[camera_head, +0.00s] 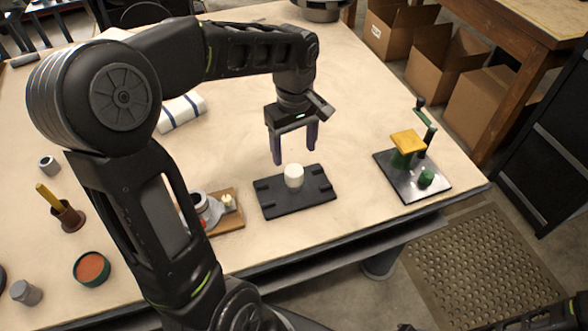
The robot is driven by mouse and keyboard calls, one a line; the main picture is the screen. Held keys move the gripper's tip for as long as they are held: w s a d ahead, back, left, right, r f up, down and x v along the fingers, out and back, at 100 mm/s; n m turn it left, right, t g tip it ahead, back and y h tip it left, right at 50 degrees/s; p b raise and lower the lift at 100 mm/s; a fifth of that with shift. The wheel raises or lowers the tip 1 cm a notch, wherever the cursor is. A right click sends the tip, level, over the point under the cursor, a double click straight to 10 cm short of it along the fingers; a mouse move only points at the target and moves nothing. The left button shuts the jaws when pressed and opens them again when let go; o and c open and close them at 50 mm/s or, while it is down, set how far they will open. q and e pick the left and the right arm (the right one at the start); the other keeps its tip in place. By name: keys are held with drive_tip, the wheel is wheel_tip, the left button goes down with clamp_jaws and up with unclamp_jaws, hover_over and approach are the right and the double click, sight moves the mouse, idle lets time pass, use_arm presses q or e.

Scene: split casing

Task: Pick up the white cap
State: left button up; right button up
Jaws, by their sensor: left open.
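The white cap (294,175) is a short white cylinder. It stands on a black plate (310,199) with raised blocks near its corners, close to the table's front edge. My left gripper (294,156) is open, with its two dark purple fingers pointing down just above and behind the cap. Nothing is between the fingers, and whether they reach down to the cap's height is hard to tell. My right gripper does not show; only a dark arm part is at the bottom right.
A dark plate (437,190) with a yellow block (408,140) and green parts stands to the right. A wooden board (236,217) with small parts lies left of the black plate. A striped cloth (182,113) lies behind. A green-rimmed bowl (91,268) and a brown cup (69,217) stand left.

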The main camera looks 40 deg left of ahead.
sight(294, 170)
use_arm(q)
drive_tip(key=shift+f, duration=1.35)
drive_tip(key=shift+f, duration=0.1)
wheel_tip(294, 170, down, 5)
drive_tip(key=shift+f+p, duration=0.1)
drive_tip(key=shift+p, duration=0.6)
drive_tip(key=shift+c, duration=0.6)
drive_tip(key=c, duration=1.3)
drive_tip(key=shift+r, duration=0.2)
wheel_tip(294, 170, up, 10)
drive_tip(key=b, duration=0.1)
drive_tip(key=shift+f, duration=0.1)
